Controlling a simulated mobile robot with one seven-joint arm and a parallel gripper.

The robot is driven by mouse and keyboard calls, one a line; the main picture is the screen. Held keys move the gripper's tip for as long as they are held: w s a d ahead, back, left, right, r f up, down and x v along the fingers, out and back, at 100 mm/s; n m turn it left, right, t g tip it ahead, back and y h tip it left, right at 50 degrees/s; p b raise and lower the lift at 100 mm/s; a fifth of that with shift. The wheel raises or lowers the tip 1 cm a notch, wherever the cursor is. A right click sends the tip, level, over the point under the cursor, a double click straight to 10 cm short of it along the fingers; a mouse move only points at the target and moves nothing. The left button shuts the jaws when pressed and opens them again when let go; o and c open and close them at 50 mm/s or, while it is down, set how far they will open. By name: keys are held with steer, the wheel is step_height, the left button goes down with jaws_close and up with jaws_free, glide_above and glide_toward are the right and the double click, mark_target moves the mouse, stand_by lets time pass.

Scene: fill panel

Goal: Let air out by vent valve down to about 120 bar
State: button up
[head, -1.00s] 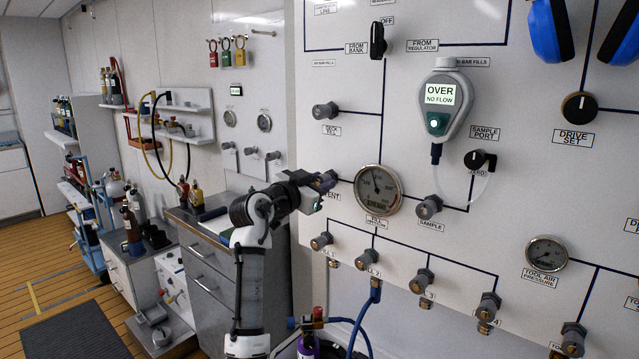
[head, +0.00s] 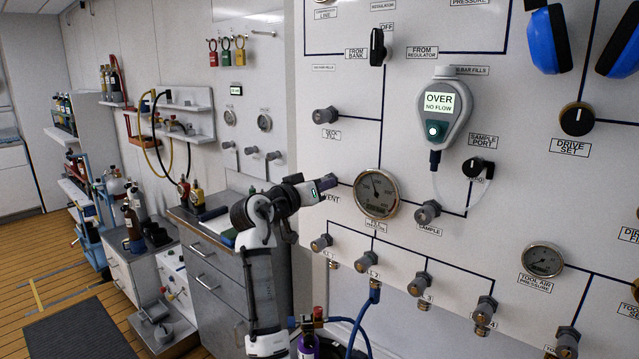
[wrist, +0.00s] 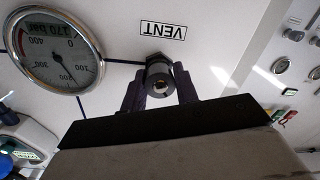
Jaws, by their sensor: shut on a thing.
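The vent valve (wrist: 159,78) is a dark round knob on the white panel, below an upside-down VENT label (wrist: 163,31) in the wrist view. My gripper (wrist: 159,84) is shut on it, with one finger on each side. In the head view my gripper (head: 327,182) reaches the panel left of the fill gauge and hides the valve. The fill gauge (head: 377,193) is a round dial. In the wrist view the gauge (wrist: 55,50) appears upside down, and its digital readout seems to say 170 bar.
A sampler (head: 441,113) on the panel shows OVER and NO FLOW. The sample valve (head: 427,212) sits right of the fill gauge, with a row of fill valves below. A blue hose (head: 374,297) hangs from one of them. A steel drawer cabinet (head: 213,270) stands left of my arm.

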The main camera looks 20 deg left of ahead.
steer(key=shift+n, duration=0.5)
steer(key=o, duration=1)
steer(key=shift+c, duration=0.2)
steer(key=b+v, duration=0.4)
steer(key=v, duration=0.9)
steer(key=shift+s, duration=0.35)
